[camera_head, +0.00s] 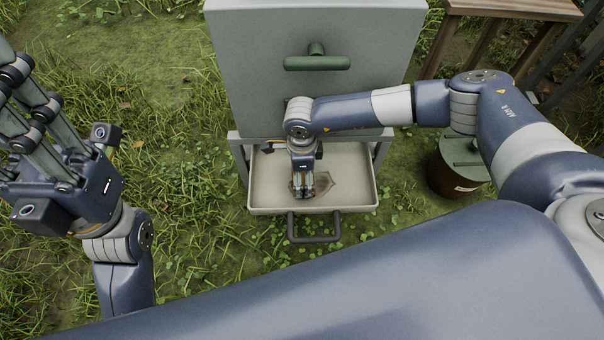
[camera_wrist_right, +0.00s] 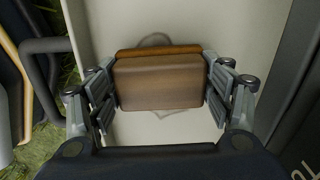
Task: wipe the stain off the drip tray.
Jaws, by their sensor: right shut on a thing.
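The drip tray (camera_head: 262,180) is a pale, shallow tray with a dark handle (camera_head: 315,238) at its front, below a grey cabinet. That gripper reaches down into the tray and is shut on a brown block (camera_wrist_right: 160,82) with an orange-brown edge, likely a sponge or brush. In the wrist view a faint grey curved mark lies just past the block on the tray floor (camera_wrist_right: 225,30). Contact between block and floor is unclear. My left gripper (camera_head: 22,110) is raised at the left, fingertips partly out of frame.
The grey cabinet (camera_head: 250,60) with a green handle (camera_head: 317,62) stands behind the tray. A brown bucket with a green lid (camera_head: 462,160) stands to the right. A wooden bench (camera_head: 515,8) is at the upper right. Grass lies open to the left.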

